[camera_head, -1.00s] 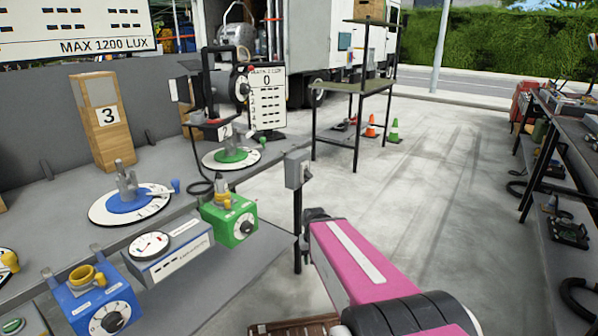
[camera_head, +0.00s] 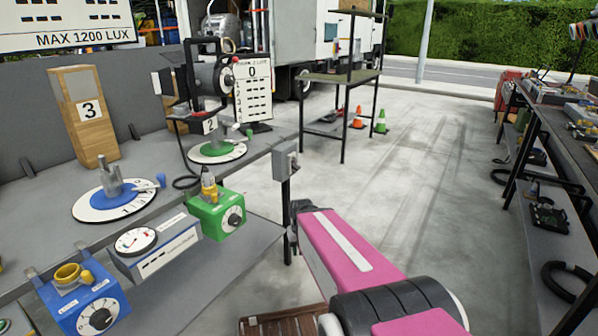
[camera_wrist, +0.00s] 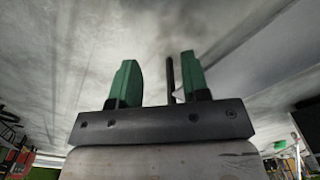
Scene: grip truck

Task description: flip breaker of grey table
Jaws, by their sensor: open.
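A small grey switch box (camera_head: 285,160), which looks like the breaker, sits on a dark post at the right end of the grey table (camera_head: 40,205). Its lever is too small to make out. My pink arm reaches forward in the head view, its dark end just below and right of the box, beside the post. The fingers are not clear there. In the wrist view my gripper (camera_wrist: 157,82) has two green fingers apart with nothing held. A thin dark post (camera_wrist: 170,78) shows near the right finger; I cannot tell its distance.
A dark shelf table (camera_head: 560,150) stands at right.

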